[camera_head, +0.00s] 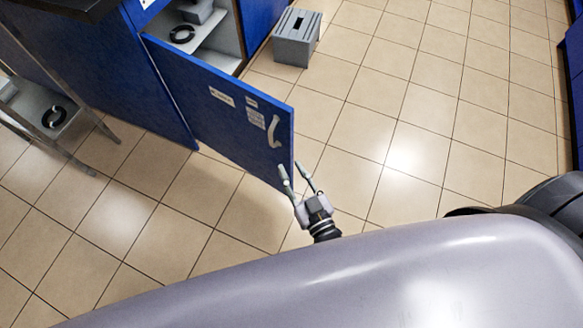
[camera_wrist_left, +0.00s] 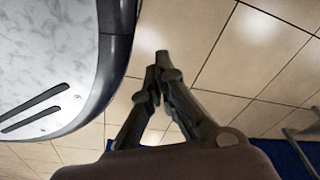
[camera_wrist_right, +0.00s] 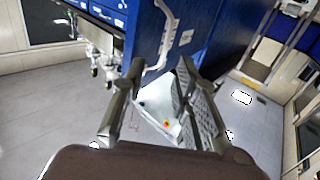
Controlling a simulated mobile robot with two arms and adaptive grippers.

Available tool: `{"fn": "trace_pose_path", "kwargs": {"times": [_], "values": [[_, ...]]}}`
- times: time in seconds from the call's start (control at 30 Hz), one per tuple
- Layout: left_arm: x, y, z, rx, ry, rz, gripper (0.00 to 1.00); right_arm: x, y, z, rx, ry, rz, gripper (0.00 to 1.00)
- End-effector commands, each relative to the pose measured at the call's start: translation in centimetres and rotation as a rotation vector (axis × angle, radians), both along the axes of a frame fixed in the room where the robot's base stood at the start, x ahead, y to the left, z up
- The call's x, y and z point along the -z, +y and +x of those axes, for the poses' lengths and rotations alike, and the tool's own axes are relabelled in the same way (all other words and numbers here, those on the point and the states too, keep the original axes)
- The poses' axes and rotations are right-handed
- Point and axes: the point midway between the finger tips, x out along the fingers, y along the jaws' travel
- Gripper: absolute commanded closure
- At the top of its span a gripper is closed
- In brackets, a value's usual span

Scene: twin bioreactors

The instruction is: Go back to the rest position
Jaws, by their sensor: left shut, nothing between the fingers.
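The left arm is out of the head view.
Behind the door is an open cabinet with a shelf (camera_head: 217,58) and a black ring (camera_head: 182,34). A grey step stool (camera_head: 296,38) stands on the floor at the back. A metal frame (camera_head: 85,115) stands at left. Tiled floor (camera_head: 400,110) is free to the right.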

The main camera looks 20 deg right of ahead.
Motion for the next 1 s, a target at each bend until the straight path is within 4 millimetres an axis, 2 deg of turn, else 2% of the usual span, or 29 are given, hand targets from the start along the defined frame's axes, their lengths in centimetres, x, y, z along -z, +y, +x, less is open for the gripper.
{"fn": "trace_pose_path", "kwargs": {"times": [0.4,0.47,0.57,0.67,0.7,0.77,0.8,0.87,0.9,1.0], "values": [[-0.2,0.0,-0.1,-0.001,0.001,-0.001,1.00,0.4,0.0,-0.1,-0.003,0.017,-0.004,0.72],[-0.5,0.0,-0.4,0.000,0.003,0.000,1.00,1.4,0.0,-0.4,-0.012,0.062,-0.012,0.72],[-1.3,0.2,-1.5,0.001,0.012,0.002,1.00,5.0,-0.1,-1.8,-0.037,0.211,-0.041,0.72],[-2.4,0.6,-3.3,0.004,0.024,0.003,1.00,10.6,-1.0,-5.2,-0.065,0.446,-0.087,0.72],[-2.8,0.7,-4.2,0.005,0.030,0.004,1.00,12.9,-1.7,-7.1,-0.074,0.550,-0.108,0.72],[-3.4,0.9,-5.4,0.007,0.037,0.005,1.00,15.9,-2.9,-10.3,-0.081,0.704,-0.138,0.72],[-3.8,1.1,-6.1,0.008,0.041,0.006,1.00,17.7,-3.9,-12.7,-0.083,0.803,-0.158,0.72],[-4.3,1.3,-7.3,0.010,0.047,0.007,1.00,19.8,-5.5,-16.3,-0.080,0.946,-0.186,0.72],[-4.7,1.5,-8.0,0.011,0.051,0.008,1.00,20.9,-6.6,-18.8,-0.077,1.034,-0.204,0.72],[-5.4,1.8,-9.5,0.012,0.057,0.009,1.00,22.5,-9.2,-24.2,-0.062,1.220,-0.243,0.72]]}}
